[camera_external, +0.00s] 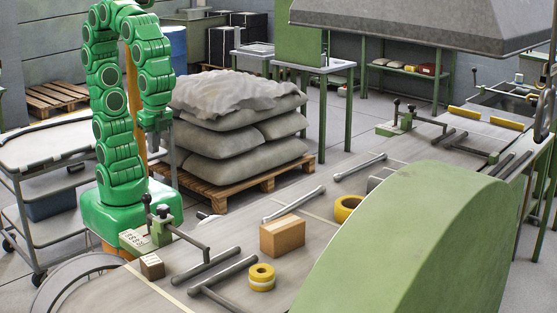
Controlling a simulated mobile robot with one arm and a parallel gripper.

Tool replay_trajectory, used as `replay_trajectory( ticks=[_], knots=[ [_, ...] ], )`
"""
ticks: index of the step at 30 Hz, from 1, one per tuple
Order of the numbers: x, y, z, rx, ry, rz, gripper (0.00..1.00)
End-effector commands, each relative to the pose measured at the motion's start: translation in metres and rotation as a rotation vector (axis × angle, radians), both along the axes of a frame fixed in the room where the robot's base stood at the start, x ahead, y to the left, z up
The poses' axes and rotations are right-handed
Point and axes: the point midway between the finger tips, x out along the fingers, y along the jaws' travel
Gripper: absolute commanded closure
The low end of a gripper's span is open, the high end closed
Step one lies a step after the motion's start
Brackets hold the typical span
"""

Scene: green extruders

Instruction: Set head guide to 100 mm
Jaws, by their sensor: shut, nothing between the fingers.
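My gripper (160,147) hangs at the end of my green arm, pointing down in front of the stacked sacks. It is shut and holds nothing. It is above and apart from a small green guide block (162,232) with a black-knobbed lever and a grey rod (205,254) at the near end of the conveyor. A pale plate with dark marks (133,239) lies beside this block; its marks are too small to read. A similar green guide block (400,124) with knobbed levers stands at the far end. I cannot tell which one is the head guide, or its setting.
On the conveyor are a cardboard box (282,237), yellow rolls (262,277) (347,208), and a small brown box (152,266). A large green cover (410,240) fills the right foreground. Sacks (240,130) on a pallet stand behind; a grey cart (50,150) stands left.

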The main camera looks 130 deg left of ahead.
Motion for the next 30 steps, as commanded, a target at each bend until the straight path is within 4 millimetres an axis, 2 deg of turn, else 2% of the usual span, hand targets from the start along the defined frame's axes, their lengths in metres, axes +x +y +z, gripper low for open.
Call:
replay_trajectory(
  ticks=[3, 15, 30],
  knots=[
    [0.021, -0.008, 0.006, 0.001, 0.008, -0.012, 1.00],
    [0.084, -0.037, 0.024, 0.004, 0.036, -0.050, 1.00],
    [0.156, -0.084, 0.031, 0.010, 0.074, -0.106, 1.00]
  ],
)
